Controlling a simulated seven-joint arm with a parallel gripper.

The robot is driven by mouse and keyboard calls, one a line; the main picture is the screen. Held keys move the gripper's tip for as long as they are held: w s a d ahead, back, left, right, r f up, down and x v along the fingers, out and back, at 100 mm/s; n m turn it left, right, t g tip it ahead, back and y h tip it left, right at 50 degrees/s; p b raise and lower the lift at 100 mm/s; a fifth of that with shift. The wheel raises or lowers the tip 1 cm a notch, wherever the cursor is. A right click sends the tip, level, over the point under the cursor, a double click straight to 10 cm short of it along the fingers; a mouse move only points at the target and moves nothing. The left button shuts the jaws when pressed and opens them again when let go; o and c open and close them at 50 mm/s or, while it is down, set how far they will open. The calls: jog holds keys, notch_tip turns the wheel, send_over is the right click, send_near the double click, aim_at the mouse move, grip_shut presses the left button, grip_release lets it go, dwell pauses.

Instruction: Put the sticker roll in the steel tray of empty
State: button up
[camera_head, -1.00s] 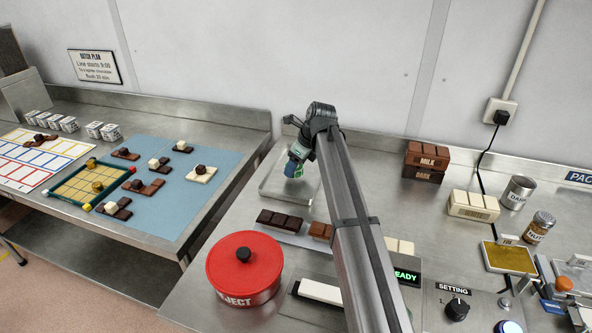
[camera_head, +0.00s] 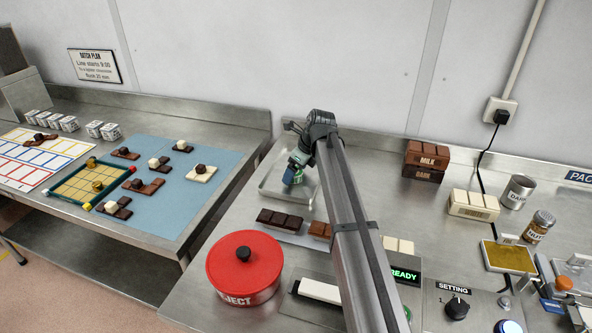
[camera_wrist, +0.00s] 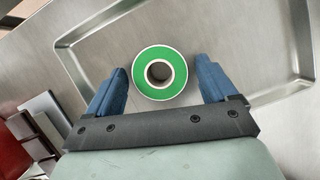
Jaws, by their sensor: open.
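The sticker roll (camera_wrist: 143,82) is a green ring with a white rim and a dark centre hole. It lies on the floor of the steel tray (camera_wrist: 258,97), inside its raised rim, in the wrist view. My gripper (camera_wrist: 164,80) is open, with one blue finger on each side of the roll and a visible gap to each. In the head view, the steel tray (camera_head: 268,189) is at the back left of the right bench. My gripper (camera_head: 293,172) is low over it, and green shows below the fingers. Contact between roll and fingers cannot be seen.
Dark and milk chocolate bars (camera_head: 280,219) lie in front of the tray. A red lidded reject tub (camera_head: 245,268) stands nearer the front. Stacked brown blocks (camera_head: 426,161) and a cream box (camera_head: 473,205) stand to the right. Bare steel lies between them and my arm.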

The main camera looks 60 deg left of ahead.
jog(key=v, duration=1.2)
